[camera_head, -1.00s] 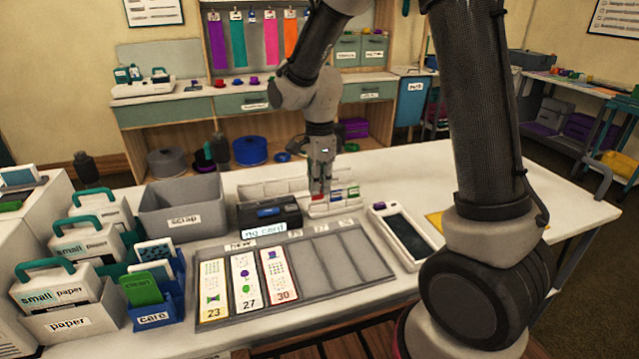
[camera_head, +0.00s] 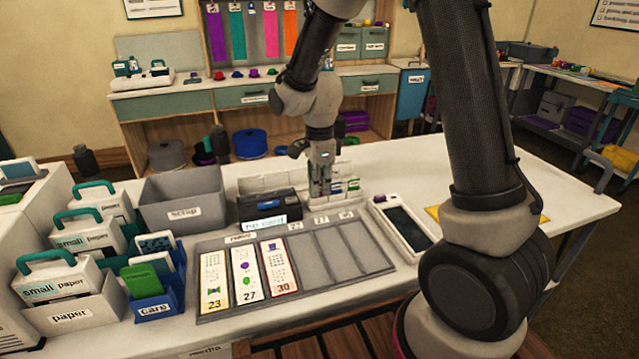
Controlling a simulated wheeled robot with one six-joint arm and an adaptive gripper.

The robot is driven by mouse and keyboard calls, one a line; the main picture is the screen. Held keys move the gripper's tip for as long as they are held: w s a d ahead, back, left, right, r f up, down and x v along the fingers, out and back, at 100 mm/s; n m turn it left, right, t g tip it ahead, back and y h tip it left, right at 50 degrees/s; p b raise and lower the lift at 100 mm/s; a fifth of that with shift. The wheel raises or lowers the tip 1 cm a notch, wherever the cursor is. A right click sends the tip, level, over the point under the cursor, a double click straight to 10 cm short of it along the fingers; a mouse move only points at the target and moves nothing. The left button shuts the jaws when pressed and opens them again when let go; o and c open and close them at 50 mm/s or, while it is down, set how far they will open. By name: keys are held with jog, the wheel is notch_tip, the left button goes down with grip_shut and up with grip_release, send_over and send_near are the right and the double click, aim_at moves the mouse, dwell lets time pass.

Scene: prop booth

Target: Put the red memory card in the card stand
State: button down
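A small white stand (camera_head: 345,196) sits at the back of the white table, with a blue card (camera_head: 337,187) and a green card (camera_head: 353,184) upright in it. My gripper (camera_head: 319,196) points straight down at the left end of this stand, its tips low among the slots. I cannot see the red memory card now; the gripper covers the spot where red showed earlier. The fingers are too small and blurred to tell whether they are open or shut. A black card reader (camera_head: 266,209) labelled "no card" stands just left of the gripper.
A grey tray (camera_head: 350,287) with three numbered cards lies in front. A white tablet (camera_head: 402,228) lies right of the stand. A grey scrap bin (camera_head: 181,202) and paper boxes (camera_head: 70,303) stand left. The table's right side is mostly clear.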

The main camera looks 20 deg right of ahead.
jog(key=c, duration=1.6)
grip_release()
jog(key=shift+o, duration=0.2)
notch_tip(320, 180, up, 12)
